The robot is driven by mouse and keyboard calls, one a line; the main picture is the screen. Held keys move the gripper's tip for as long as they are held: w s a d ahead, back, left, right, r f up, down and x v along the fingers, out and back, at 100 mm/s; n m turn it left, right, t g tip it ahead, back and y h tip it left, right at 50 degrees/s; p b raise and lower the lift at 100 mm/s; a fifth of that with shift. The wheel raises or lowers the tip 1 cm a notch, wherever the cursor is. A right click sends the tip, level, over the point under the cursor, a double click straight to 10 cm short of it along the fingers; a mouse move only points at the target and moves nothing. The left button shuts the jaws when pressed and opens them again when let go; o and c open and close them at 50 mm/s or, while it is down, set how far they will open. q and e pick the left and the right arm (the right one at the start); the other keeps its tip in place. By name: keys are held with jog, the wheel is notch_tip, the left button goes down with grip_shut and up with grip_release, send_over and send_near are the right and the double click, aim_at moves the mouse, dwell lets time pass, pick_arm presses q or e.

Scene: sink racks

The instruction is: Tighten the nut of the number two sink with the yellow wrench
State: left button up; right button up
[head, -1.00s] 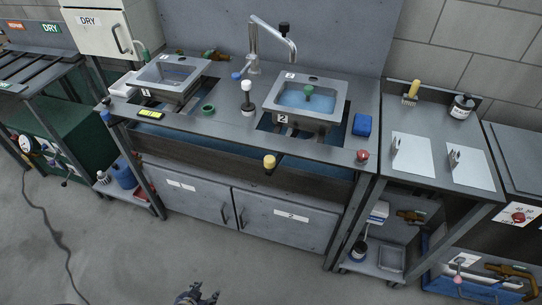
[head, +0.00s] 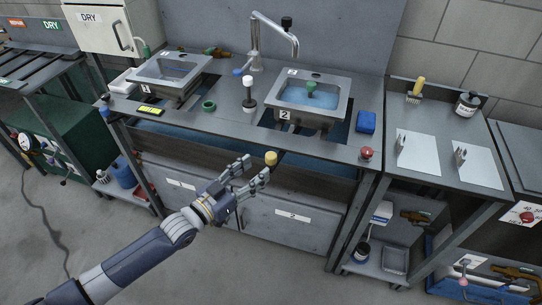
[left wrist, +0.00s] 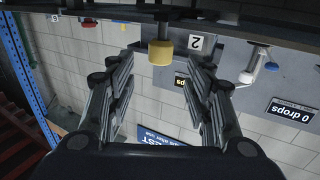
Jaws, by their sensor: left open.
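The number two sink (head: 345,101) is a metal basin with blue water, set in the bench and marked with a "2" label. A yellow cylindrical end (head: 271,157) sits at the bench's front edge below this sink. I cannot tell whether it belongs to the yellow wrench. In the left wrist view the yellow end (left wrist: 161,52) lies ahead, between the spread fingers in the picture. My left gripper (head: 256,168) is open and empty, just left of and below the yellow end, and no contact is clear. The sink's nut cannot be made out. My right gripper is out of view.
The number one sink (head: 133,78) is at the left of the bench. A red knob (head: 366,153) and a blue block (head: 366,122) are at its right. Cabinet doors (head: 292,225) stand below. The floor in front is clear, with a cable at left.

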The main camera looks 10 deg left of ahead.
aim_at(268, 160)
pick_arm(q)
jog(key=x, duration=0.7)
jog(key=shift+w+d+p, duration=0.15)
jog(key=shift+w+p, duration=0.2)
grip_shut()
jog(key=shift+s+d, duration=0.1)
